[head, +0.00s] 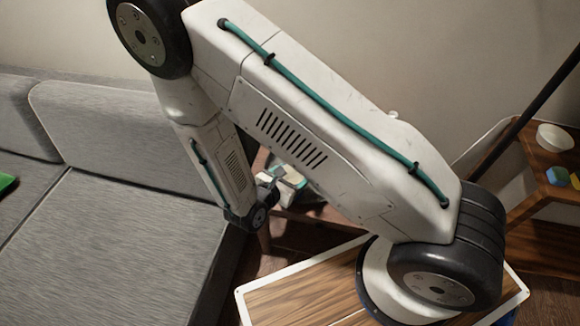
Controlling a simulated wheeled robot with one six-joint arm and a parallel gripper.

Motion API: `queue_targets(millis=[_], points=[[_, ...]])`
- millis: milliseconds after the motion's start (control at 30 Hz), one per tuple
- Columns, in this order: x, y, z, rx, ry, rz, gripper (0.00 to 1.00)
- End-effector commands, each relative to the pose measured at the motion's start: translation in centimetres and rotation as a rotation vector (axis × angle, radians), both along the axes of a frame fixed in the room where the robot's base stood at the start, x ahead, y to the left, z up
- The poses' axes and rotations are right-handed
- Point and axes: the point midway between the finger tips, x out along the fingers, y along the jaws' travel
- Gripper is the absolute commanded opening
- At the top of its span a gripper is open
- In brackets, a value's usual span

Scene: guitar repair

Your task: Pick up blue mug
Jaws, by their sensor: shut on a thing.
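My gripper (272,182) is small and partly hidden behind my arm, near the middle of the head view. It is at the low end of the forearm, over or beside a low wooden table. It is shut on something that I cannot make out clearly. A pale, white and teal object (291,178) shows right beside the jaws, partly covered by my arm. I cannot tell whether it is held or stands behind the gripper. No blue mug can be clearly recognised in this view.
A grey sofa (120,235) fills the left side, close to my wrist. A wooden shelf (549,200) at the right holds a white bowl (555,137) and a small blue and green block (556,175). A dark pole (527,112) leans in front of the wall.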

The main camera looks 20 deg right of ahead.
Motion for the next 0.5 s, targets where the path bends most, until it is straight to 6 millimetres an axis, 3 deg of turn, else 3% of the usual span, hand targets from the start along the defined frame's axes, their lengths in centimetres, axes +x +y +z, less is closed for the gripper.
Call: queue_targets(millis=[500], points=[[-3.5, 1.2, 0.4, 0.001, -0.001, 0.001, 0.35]])
